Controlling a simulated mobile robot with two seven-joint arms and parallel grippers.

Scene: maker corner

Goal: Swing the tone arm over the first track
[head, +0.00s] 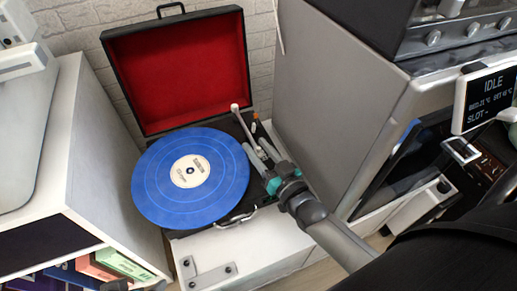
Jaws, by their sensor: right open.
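A portable record player stands open, its red-lined lid (180,75) raised at the back. A blue record (165,190) with a cream label lies on it. The pale tone arm (239,119) is at the right of the record, running from its raised rear end down toward my right gripper (256,149). My right gripper is open, with its fingers around or beside the front part of the tone arm. The fingers hide that part, so I cannot tell whether they touch it. My left gripper is not in view.
A grey cabinet (325,85) rises close to the right of the player. A white shelf unit (95,150) stands at the left. A small screen reading IDLE (488,98) is at the far right. A white surface (250,248) lies in front of the player.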

